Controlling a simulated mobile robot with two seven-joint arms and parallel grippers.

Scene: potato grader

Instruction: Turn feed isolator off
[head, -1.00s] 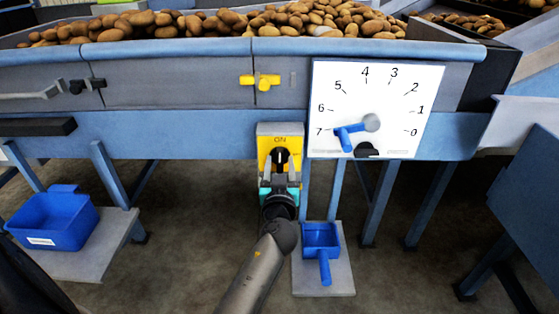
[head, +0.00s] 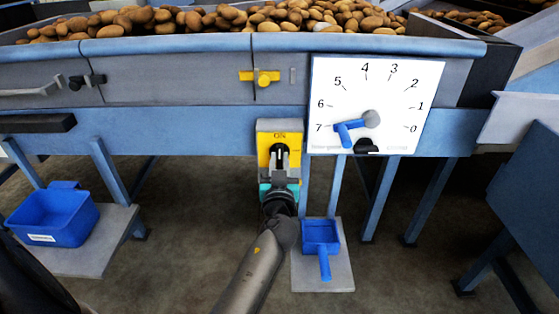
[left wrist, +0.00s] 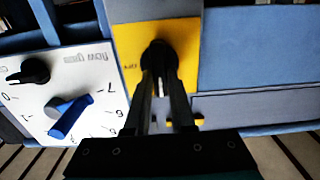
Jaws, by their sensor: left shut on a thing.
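The feed isolator is a yellow plate (head: 292,138) on a grey box under the hopper edge, with the word ON at its top. Its black rotary knob (head: 280,155) sits in the middle of the plate. My left gripper (head: 279,168) reaches up to it from below and is shut on the knob. In the left wrist view the knob (left wrist: 160,54) is between the two dark fingers (left wrist: 162,80) in front of the yellow plate. The fingers hide part of the knob and plate. My right gripper is not in view.
A white dial board (head: 390,90) numbered 0 to 7 with a blue pointer (head: 345,130) is right of the isolator. A yellow latch (head: 262,78) is above. A blue scoop (head: 320,238) and a blue bin (head: 55,218) stand on low platforms. Potatoes (head: 240,20) fill the hopper.

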